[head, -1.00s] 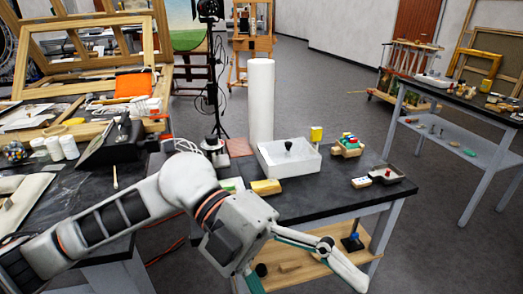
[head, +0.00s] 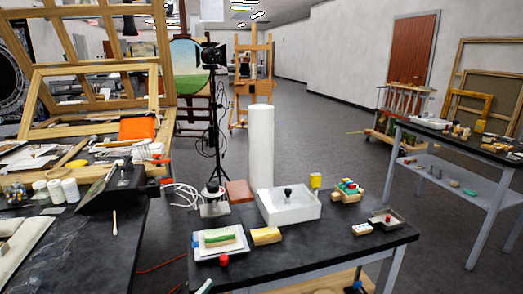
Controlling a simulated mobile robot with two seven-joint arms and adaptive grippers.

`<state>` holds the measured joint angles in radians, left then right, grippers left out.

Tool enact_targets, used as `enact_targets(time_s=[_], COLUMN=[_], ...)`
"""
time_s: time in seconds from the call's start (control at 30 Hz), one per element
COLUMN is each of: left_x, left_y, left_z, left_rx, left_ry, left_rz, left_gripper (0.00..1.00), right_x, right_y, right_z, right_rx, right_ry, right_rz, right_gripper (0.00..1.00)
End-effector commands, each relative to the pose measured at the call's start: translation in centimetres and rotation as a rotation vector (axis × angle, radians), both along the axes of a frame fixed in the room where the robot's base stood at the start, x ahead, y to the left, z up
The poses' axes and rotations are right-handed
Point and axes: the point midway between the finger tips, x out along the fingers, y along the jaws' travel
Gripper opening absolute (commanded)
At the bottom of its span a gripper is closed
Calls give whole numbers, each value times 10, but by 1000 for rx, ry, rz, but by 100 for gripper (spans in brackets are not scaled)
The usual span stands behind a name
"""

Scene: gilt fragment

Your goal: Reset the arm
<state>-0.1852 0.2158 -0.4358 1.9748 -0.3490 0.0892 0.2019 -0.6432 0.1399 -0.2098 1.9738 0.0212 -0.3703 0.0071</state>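The task names no object apart from the arm. In the head view only a small white and green tip, which looks like part of my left gripper (head: 204,287), shows at the bottom edge, in front of the near edge of the dark table (head: 330,245). The rest of the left arm is out of the picture, and I cannot tell whether the gripper is open or shut. My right gripper is not in view.
A cluttered bench (head: 95,250) stands left.

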Motion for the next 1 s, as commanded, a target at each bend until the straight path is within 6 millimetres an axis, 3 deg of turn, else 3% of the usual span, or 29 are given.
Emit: enact_targets(time_s=[0.03,0.2,0.3,0.43,0.63,1.0], left_x=[-8,-48,-82,-126,-165,-169], left_y=[14,59,83,107,124,125], left_z=[-31,-128,-179,-227,-260,-263], left_rx=[15,91,137,186,224,231], left_ry=[83,345,491,643,760,771], left_rz=[43,163,211,251,272,274], left_gripper=[77,77,77,77,77,77], right_x=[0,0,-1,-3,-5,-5], right_y=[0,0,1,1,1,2], right_z=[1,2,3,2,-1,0], right_rx=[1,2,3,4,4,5], right_ry=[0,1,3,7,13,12], right_rz=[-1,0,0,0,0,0], right_gripper=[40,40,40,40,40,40])
